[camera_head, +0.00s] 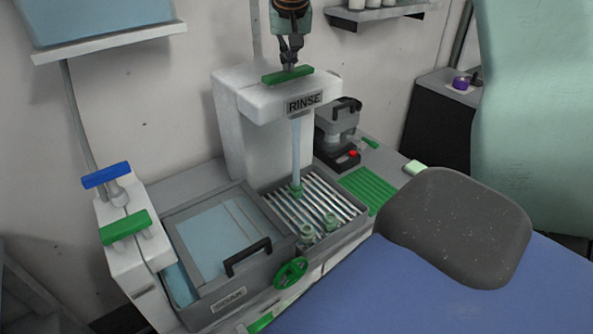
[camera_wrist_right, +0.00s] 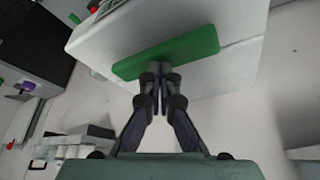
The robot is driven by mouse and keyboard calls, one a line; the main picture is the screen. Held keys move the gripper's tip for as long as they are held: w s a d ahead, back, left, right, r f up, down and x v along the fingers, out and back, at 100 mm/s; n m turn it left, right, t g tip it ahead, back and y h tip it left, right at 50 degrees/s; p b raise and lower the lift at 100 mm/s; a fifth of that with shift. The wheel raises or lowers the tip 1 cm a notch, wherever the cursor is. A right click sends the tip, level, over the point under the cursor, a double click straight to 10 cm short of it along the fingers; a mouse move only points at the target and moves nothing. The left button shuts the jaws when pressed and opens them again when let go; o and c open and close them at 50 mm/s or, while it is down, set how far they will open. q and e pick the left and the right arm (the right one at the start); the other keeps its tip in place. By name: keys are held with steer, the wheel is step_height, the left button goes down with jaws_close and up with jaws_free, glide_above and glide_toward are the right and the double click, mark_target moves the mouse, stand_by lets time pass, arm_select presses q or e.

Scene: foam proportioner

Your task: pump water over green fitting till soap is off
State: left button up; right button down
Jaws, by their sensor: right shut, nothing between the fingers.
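The white RINSE unit (camera_head: 238,125) stands against the wall with a green bar handle (camera_head: 288,75) on top; the handle also shows in the wrist view (camera_wrist_right: 167,52). My right gripper (camera_head: 289,66) is shut and empty, fingertips pointing down at the middle of the handle. In the wrist view its closed tips (camera_wrist_right: 159,68) meet or nearly meet the bar. A pale blue water column (camera_head: 296,150) runs from the spout down onto a green fitting (camera_head: 296,190) on the slatted rack (camera_head: 275,207). Soap on it is too small to make out. My left gripper is out of view.
Two more pale green fittings (camera_head: 306,234) stand at the rack's front. A lidded grey basin (camera_head: 215,240) is left, beside a white dispenser (camera_head: 127,235) with blue and green handles. A grey machine (camera_head: 337,125) and green ribbed mat (camera_head: 367,190) are right.

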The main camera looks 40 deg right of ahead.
steer(key=shift+s+f, duration=0.1)
steer(key=shift+f, duration=0.1)
steer(key=shift+r+p, duration=2.05)
steer(key=shift+r, duration=0.4)
steer(key=shift+r+p, duration=0.8)
steer(key=shift+r, duration=0.15)
step_height(320, 180, up, 4)
steer(key=shift+r, duration=0.1)
